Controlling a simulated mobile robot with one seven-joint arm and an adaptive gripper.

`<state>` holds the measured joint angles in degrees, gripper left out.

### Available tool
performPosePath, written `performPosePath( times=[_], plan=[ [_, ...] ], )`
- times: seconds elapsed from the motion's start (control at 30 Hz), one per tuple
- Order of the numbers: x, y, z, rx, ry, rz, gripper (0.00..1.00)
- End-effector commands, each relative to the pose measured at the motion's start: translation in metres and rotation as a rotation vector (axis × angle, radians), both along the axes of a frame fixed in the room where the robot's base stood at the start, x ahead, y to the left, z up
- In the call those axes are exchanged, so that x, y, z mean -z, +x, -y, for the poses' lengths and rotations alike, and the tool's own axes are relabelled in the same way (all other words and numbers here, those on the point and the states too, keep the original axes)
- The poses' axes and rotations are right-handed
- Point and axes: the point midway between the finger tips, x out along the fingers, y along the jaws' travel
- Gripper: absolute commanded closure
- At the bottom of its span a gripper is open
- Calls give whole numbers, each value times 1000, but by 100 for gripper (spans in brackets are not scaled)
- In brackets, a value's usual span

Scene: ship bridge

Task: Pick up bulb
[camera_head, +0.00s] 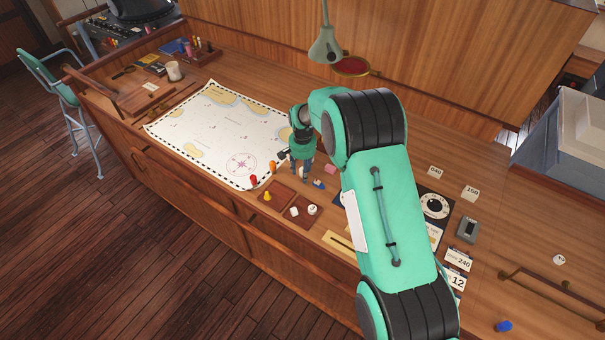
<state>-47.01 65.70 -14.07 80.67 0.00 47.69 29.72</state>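My gripper (300,174) points down just above the wooden desk, by the right edge of the chart. Its fingers are small and partly dark, and I cannot tell whether they are open or shut, or whether anything is between them. I cannot pick out a bulb with certainty. Small coloured pieces lie around the gripper: a red piece (254,181) and an orange piece (273,167) to its left, a yellow piece (267,196) below left, a blue piece (319,184) and a pink block (330,169) to its right.
A chart (222,128) covers the desk's left part. A white die (294,211) sits on a dark tray in front. My arm hides part of the desk. A lamp (326,46) hangs behind. A white mug (173,71) stands far left; a blue object (504,326) lies right.

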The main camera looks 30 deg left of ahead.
Motion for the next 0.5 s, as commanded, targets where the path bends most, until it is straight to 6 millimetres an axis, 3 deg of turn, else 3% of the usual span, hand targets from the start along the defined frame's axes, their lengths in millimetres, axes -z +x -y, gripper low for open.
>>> performPosePath(
  times=[0.03,0.17,0.5],
  plan=[
    [0,0,0,0,0,0,68],
    [0,0,0,0,0,0,93],
    [0,0,0,0,0,0,93]
  ],
)
